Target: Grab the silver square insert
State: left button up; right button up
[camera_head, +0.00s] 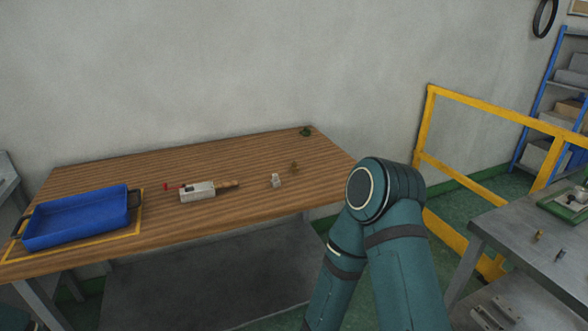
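A small silver-grey insert (276,180) stands on the wooden table (110,172), right of the middle. It looks blocky, but it is too small to tell whether it is square. A larger grey metal block (198,192) with a brown-handled tool (228,184) beside it lies to its left. My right arm rises bent at the right front of the table, and its gripper is out of the picture. My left gripper is not in view either. Nothing visible touches the insert.
A blue tray (48,226) sits inside a yellow outline at the table's left end. A small red piece (166,186), a brown piece (294,167) and a dark green item (305,131) are also on the table. A yellow railing (480,108) and a grey workbench (512,238) stand right.

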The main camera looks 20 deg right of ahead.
aim_at(274, 183)
jog(key=i+l, duration=0.1)
jog(key=i, duration=0.85)
